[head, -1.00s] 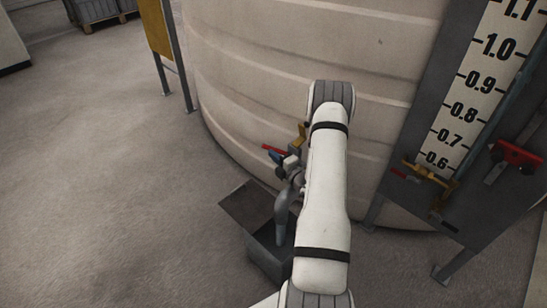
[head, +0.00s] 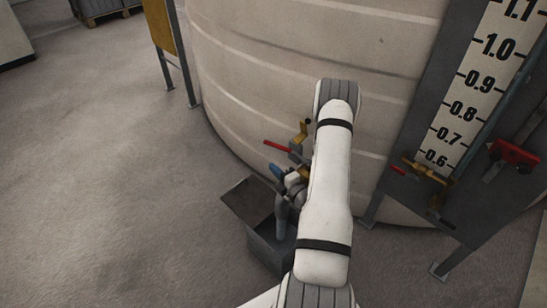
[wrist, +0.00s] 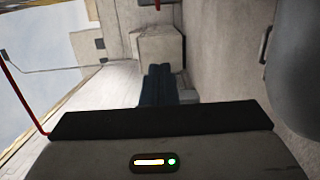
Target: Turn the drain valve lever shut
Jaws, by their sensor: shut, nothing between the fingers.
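The red drain valve lever (head: 278,146) shows in the head view at the foot of the big tank, pointing left from its valve. A brass-coloured part (head: 302,131) shows just behind it. My gripper (head: 276,171) is shut and empty, its blue fingers just below the lever in the picture. Whether they touch the lever I cannot tell. My arm hides the right part of the valve.
A grey pipe (head: 282,215) runs down into an open grey box (head: 268,252) below the valve. The cream tank (head: 290,60) fills the back. A gauge board (head: 470,90) with a red-handled fitting (head: 517,154) stands right.

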